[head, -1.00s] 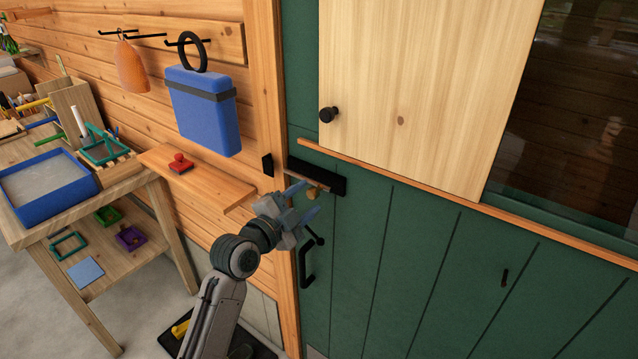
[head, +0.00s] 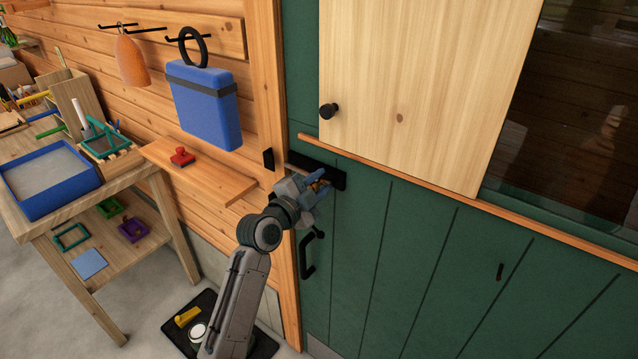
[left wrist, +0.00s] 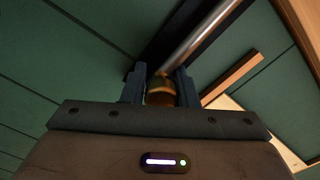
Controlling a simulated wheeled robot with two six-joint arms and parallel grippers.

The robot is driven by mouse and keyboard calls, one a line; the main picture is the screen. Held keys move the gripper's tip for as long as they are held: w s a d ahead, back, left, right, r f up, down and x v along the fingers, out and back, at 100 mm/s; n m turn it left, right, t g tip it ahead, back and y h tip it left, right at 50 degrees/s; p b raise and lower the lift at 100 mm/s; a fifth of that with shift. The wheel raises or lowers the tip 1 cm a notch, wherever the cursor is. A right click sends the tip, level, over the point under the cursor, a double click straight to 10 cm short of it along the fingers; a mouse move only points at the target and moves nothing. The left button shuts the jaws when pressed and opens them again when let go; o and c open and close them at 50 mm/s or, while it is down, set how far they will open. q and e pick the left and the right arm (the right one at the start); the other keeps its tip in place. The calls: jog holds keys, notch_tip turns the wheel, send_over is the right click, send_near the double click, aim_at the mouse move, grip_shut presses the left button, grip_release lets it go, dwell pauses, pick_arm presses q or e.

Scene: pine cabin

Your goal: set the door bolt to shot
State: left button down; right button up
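The door bolt sits on a black plate (head: 338,178) near the left edge of the green door (head: 400,235). Its metal rod (head: 294,167) points left toward a small black keeper (head: 268,159) on the wooden frame; a gap seems to show between them. My left gripper (head: 319,183) is at the bolt. In the left wrist view the two fingers (left wrist: 161,88) stand close on either side of the brass knob (left wrist: 160,92) and appear closed on it. The rod (left wrist: 205,38) runs up to the right there. My right gripper is not in view.
A black door handle (head: 308,256) hangs just below my gripper. A wooden shelf with a red stamp-like object (head: 181,157) juts out at left. A wooden ledge (head: 450,204) crosses the door above the bolt. A workbench with a blue tray (head: 45,205) stands at far left.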

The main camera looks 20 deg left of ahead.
aim_at(303, 174)
pick_arm(q)
jog(key=shift+w+a, duration=0.1)
jog(key=shift+a, duration=0.1)
jog(key=a+b, duration=0.1)
jog(key=a, duration=0.1)
jog(key=w+a+b, duration=0.1)
jog(key=a+b, duration=0.1)
jog(key=shift+w, duration=0.2)
jog(key=shift+r, duration=0.15)
jog(key=c, duration=1.3)
grip_release()
jog(key=shift+o, duration=0.7)
jog(key=shift+a, duration=0.2)
